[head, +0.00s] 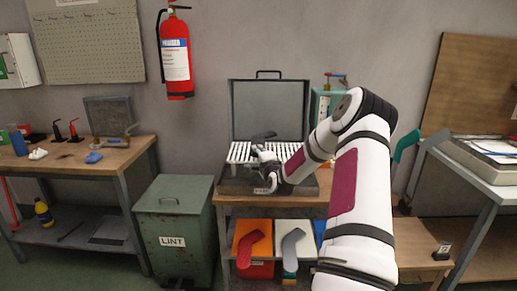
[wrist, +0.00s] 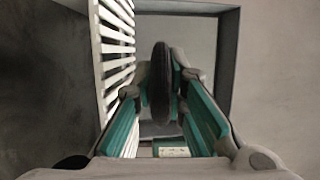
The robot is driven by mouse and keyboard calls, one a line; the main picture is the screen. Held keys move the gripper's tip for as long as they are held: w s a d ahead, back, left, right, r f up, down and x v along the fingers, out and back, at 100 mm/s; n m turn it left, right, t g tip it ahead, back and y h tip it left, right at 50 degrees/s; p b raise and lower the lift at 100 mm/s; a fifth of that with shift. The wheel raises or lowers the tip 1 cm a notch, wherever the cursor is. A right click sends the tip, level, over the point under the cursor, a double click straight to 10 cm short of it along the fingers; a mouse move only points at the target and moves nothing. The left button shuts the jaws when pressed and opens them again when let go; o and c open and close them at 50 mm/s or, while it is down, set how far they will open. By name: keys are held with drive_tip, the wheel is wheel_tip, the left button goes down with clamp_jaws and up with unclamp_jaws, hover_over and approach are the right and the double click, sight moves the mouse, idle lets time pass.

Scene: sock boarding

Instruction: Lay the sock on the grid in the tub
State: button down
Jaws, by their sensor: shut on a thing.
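The tub (head: 235,110) stands open on the middle bench, with its lid raised at the back. A white slatted grid (head: 238,152) lies inside it and shows at the left of the wrist view (wrist: 116,45). My gripper (head: 262,150) is over the grid, near its middle. In the wrist view my gripper (wrist: 162,82) is shut on a dark, narrow thing, seemingly the sock (wrist: 160,75), seen edge-on between the fingers. A dark shape, likely the same sock (head: 263,136), shows just beyond the gripper, against the lid. Whether it touches the grid I cannot tell.
Below the bench are an orange bin (head: 254,230), a white bin (head: 303,229) and a blue one, partly hidden by my arm. A green lint bin (head: 172,225) stands left. A teal device (head: 325,103) is close to the tub's right. Side benches flank both sides.

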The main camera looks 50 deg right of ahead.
drive_tip(key=shift+d, duration=0.5)
drive_tip(key=shift+f+b, duration=1.4)
drive_tip(key=shift+f, duration=0.95)
drive_tip(key=c, duration=1.5)
unclamp_jaws()
drive_tip(key=shift+c, duration=0.2)
drive_tip(key=shift+o, duration=0.3)
drive_tip(key=shift+o, duration=1.4)
drive_tip(key=shift+f, duration=0.15)
drive_tip(key=shift+f+b, duration=0.3)
drive_tip(key=shift+f, duration=0.05)
